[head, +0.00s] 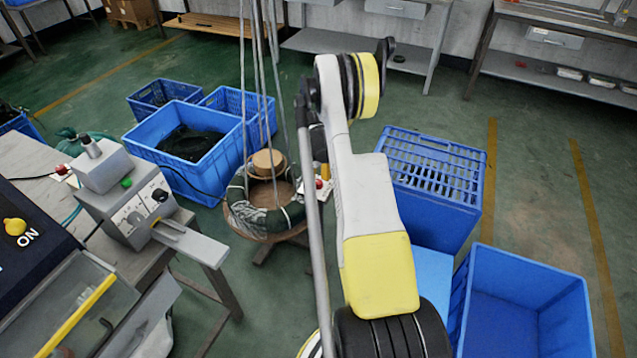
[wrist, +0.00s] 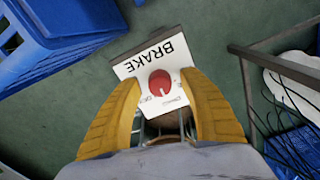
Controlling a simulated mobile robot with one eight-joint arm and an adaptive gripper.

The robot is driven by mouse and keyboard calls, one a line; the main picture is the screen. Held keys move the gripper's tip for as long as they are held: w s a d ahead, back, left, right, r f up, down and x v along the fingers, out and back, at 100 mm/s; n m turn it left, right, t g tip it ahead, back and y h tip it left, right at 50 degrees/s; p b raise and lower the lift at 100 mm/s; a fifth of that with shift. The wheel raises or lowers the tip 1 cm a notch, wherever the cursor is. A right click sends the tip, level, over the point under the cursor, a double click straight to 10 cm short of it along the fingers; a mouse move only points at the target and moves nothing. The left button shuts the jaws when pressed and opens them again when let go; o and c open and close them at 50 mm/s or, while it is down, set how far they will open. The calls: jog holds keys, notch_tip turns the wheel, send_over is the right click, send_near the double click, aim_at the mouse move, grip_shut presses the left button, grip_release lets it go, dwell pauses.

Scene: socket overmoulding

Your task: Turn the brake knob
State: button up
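The brake knob (wrist: 160,83) is a round red dial with a white pointer mark. It sits on a white panel (wrist: 128,68) lettered BRAKE, which looks tilted and upside down in the wrist view. My gripper (wrist: 161,78) has two yellow ribbed fingers, spread apart, one on each side of the knob. White panel shows between the fingers and the knob, and I see no contact. How far the fingertips are from the panel I cannot tell. In the head view my arm hides most of this spot; a small red spot (head: 319,184) shows beside it.
In the head view, a coil of dark cable (head: 265,215) on a round stand is left of my arm. Blue crates (head: 528,300) stand to the right and behind. A bench with a grey machine (head: 130,205) is at the left. Green floor is open at far right.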

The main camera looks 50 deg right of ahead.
aim_at(318, 182)
notch_tip(318, 182, up, 12)
dwell(0.7)
jog(key=shift+r, duration=0.1)
dwell(0.3)
